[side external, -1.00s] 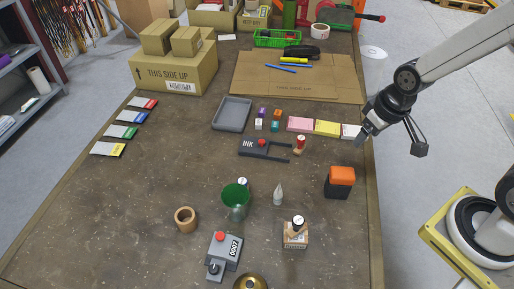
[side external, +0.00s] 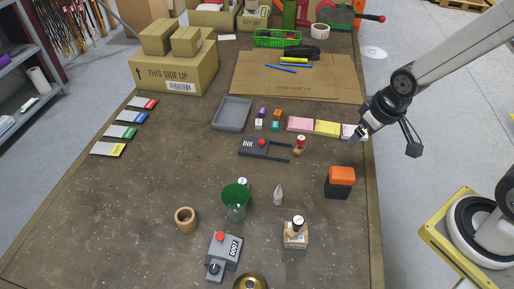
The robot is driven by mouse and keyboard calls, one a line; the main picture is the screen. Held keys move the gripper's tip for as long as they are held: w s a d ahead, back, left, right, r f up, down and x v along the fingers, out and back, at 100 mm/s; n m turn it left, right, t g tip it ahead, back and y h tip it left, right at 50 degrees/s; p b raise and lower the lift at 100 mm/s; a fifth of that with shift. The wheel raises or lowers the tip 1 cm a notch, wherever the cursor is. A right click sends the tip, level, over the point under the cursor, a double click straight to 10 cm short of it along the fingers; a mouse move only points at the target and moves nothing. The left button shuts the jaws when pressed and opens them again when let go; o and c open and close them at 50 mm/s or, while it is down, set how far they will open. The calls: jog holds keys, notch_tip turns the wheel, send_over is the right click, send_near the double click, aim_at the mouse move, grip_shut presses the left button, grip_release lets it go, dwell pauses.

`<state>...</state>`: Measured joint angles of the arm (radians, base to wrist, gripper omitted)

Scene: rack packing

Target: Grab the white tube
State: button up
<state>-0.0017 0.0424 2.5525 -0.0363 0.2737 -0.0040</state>
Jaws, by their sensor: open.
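A small whitish tube (side external: 278,195) with a pointed top stands upright on the brown table, right of a green cup (side external: 236,196). Nothing touches the tube. My gripper (side external: 354,140) is open and empty at the right side of the table, up and to the right of the tube and well apart from it. Its fingertips are small in this view, near the white pad at the right end of the pad row.
An orange-topped black block (side external: 340,182) stands between my gripper and the tube's right side. A wooden stamp (side external: 296,232) is in front of the tube. An ink device (side external: 262,147), a grey tray (side external: 232,113) and a wooden ring (side external: 186,219) are around. The left-middle table is clear.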

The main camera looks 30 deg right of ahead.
jog(key=w+f+n+t, duration=0.2)
jog(key=w+f, duration=0.2)
jog(key=w, duration=0.1)
jog(key=n+t+y, duration=0.4)
jog(key=n+y, duration=0.3)
jog(key=y, duration=0.3)
send_near(280, 184)
jog(key=shift+x, duration=2.1)
jog(key=shift+a+f, duration=0.1)
jog(key=shift+a, duration=0.15)
jog(key=shift+x, duration=1.15)
jog(key=shift+a+f, duration=0.1)
jog(key=shift+x, duration=2.5)
jog(key=shift+w, duration=0.15)
